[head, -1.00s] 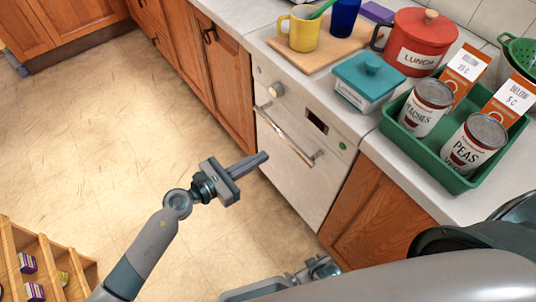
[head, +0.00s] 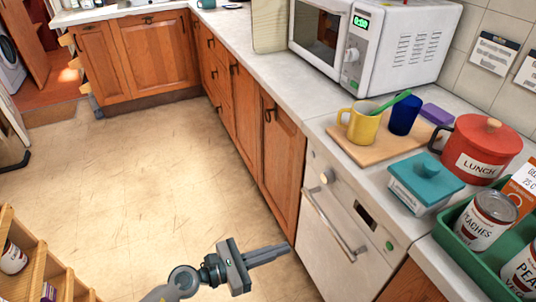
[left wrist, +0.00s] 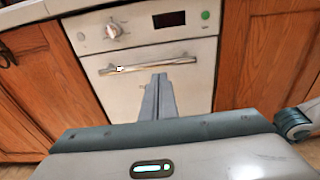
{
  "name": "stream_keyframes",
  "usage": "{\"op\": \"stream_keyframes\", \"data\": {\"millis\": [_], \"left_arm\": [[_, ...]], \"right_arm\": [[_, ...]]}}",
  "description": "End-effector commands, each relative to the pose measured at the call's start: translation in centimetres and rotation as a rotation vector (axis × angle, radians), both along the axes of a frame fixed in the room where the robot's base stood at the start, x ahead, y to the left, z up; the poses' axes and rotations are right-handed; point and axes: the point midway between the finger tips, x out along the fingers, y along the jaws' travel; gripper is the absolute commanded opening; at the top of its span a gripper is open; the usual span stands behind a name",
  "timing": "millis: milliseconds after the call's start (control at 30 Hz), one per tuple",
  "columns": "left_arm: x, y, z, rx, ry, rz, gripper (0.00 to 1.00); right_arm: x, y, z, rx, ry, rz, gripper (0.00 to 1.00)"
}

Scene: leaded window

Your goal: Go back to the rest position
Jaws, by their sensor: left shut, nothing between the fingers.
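My left gripper (head: 268,254) is at the bottom middle of the head view, over the floor in front of the white appliance (head: 335,235). Its fingers are together with nothing between them, and they point right toward the appliance front. The left wrist view shows the closed fingers (left wrist: 158,97) in front of the appliance's bar handle (left wrist: 150,65); whether they touch it is hard to tell, but the head view shows them apart. My right gripper is out of view now.
The counter holds a green tray (head: 462,244) with cans, a teal box (head: 426,181), a red LUNCH pot (head: 482,150), a board (head: 375,148) with a yellow mug (head: 361,124) and blue cup (head: 404,115), and a microwave (head: 400,45). A wooden shelf (head: 38,265) stands lower left. The floor (head: 150,180) between is clear.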

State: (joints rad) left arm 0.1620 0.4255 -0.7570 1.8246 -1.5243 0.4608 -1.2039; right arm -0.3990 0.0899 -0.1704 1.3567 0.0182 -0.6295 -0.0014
Motion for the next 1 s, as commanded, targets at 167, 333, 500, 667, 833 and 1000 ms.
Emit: {"op": "stream_keyframes", "data": {"millis": [167, 333, 500, 667, 833, 1000], "left_arm": [[0.2, 0.1, -0.1, -0.015, 0.024, 0.013, 0.00], [1.5, 1.0, -0.7, -0.125, 0.191, 0.105, 0.00], [4.3, 4.0, -3.3, -0.382, 0.562, 0.317, 0.00], [6.1, 9.5, -9.6, -0.735, 1.024, 0.608, 0.00], [4.4, 15.6, -18.4, -1.122, 1.441, 0.916, 0.00], [-0.6, 20.2, -26.8, -1.484, 1.743, 1.198, 0.00]], "right_arm": [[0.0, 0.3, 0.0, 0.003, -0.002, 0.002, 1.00], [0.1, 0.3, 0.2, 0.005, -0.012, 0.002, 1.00], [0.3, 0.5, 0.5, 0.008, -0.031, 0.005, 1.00], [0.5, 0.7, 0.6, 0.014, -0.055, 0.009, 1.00], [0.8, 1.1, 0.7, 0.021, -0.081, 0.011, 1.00], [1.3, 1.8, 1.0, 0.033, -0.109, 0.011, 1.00]]}}
